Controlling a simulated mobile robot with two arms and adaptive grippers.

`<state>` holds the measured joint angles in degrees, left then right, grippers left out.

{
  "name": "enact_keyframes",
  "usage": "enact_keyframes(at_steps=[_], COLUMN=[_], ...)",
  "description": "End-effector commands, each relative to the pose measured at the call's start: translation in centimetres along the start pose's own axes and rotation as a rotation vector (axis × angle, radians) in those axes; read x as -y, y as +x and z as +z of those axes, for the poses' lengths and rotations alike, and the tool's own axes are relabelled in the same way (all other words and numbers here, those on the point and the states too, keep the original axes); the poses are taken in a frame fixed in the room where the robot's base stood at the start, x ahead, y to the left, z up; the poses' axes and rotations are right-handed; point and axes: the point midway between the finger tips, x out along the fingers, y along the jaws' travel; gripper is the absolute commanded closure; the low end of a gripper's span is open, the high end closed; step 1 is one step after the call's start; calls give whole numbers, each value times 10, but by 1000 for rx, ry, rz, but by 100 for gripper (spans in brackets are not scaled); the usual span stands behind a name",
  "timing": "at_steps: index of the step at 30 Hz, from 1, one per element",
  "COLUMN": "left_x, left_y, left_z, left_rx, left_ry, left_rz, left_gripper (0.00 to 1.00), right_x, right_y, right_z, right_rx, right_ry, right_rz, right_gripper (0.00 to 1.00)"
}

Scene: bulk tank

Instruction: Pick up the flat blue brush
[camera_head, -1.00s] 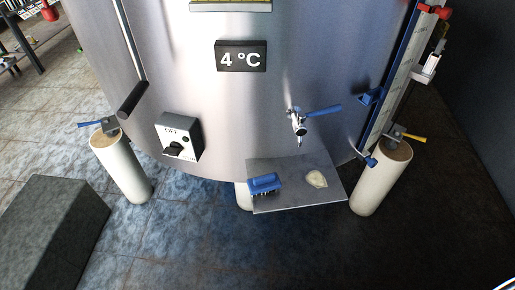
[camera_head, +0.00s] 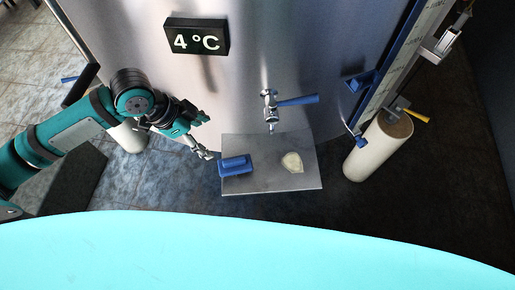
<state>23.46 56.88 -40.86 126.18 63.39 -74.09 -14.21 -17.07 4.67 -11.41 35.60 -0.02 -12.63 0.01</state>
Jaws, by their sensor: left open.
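The flat blue brush (camera_head: 235,166) lies on the left part of a grey metal shelf (camera_head: 262,184) at the front of the steel tank. My left gripper (camera_head: 207,136) is open just to the left of the brush and slightly above it in the picture, its fingers pointing right. Its lower finger shows close to the brush's left end; I cannot tell whether they touch. Nothing shows between the fingers. My right gripper is not in view.
A tap with a blue lever (camera_head: 297,100) sticks out of the tank above the shelf. A white tank leg (camera_head: 378,147) stands to the right.

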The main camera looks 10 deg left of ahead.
Motion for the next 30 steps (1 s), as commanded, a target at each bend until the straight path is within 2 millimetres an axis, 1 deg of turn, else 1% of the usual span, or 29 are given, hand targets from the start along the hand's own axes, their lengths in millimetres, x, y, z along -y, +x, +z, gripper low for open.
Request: enact_keyframes(at_steps=[1,2,5,8,13,18,21,26,30], left_x=[-9,-13,-20,-21,-21,-22,-22,-22,-24], left_y=[-10,-12,-8,10,47,82,96,107,120], left_z=[1,2,3,2,3,3,4,5,3], left_rx=[17,25,33,30,29,28,28,29,29], left_ry=[30,41,55,53,51,52,51,53,51], left_rz=[15,23,39,42,39,38,36,35,36], left_gripper=[20,20,20,20,20,20,20,20,20], right_x=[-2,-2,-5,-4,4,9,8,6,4], right_y=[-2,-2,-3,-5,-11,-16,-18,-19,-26], right_z=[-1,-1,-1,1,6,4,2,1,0], right_rx=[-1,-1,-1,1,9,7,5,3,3], right_ry=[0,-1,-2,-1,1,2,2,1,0], right_rz=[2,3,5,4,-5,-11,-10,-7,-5], right_gripper=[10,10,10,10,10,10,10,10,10])
